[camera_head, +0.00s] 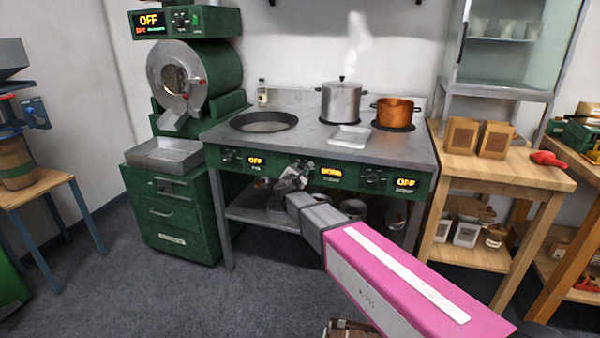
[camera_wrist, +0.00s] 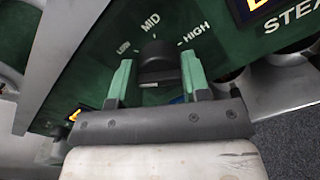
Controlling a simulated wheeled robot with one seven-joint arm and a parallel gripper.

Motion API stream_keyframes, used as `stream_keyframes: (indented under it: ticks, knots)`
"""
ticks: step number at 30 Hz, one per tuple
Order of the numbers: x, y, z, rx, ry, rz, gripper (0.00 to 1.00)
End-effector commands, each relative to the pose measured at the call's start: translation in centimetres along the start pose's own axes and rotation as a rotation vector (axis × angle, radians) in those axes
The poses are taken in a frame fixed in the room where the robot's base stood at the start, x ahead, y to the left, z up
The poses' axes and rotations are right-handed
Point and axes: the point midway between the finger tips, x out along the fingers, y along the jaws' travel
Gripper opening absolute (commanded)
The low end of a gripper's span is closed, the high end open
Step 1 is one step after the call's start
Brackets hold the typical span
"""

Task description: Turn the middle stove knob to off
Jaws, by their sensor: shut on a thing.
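The stove (camera_head: 310,135) has a green front panel with knobs and lit displays. The middle knob (camera_wrist: 157,62) is black and sits between the two green fingers of my gripper (camera_wrist: 157,78) in the wrist view, with the fingers shut on it. LOW, MID and HIGH are printed around it, with MID above it. In the head view my gripper (camera_head: 290,178) is at the panel and hides most of this knob. The middle display (camera_head: 331,172) is lit, but I cannot read it surely. The left display (camera_head: 256,161) and right display (camera_head: 405,183) read OFF.
A steaming steel pot (camera_head: 341,104), a copper pot (camera_head: 395,113), a pale tray (camera_head: 350,138) and a wide dark pan (camera_head: 264,122) are on the stovetop. A green roaster (camera_head: 215,75) stands left, a wooden table (camera_head: 500,165) right.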

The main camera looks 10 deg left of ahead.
Motion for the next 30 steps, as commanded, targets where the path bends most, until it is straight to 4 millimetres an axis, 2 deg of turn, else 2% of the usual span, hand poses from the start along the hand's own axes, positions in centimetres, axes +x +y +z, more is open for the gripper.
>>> stream_keyframes:
  ticks: [15,30]
  knots:
    - [-0.07,-0.03,-0.13,-0.416,0.003,0.001,0.19]
    - [-0.08,-0.05,-0.13,-0.553,0.004,0.001,0.20]
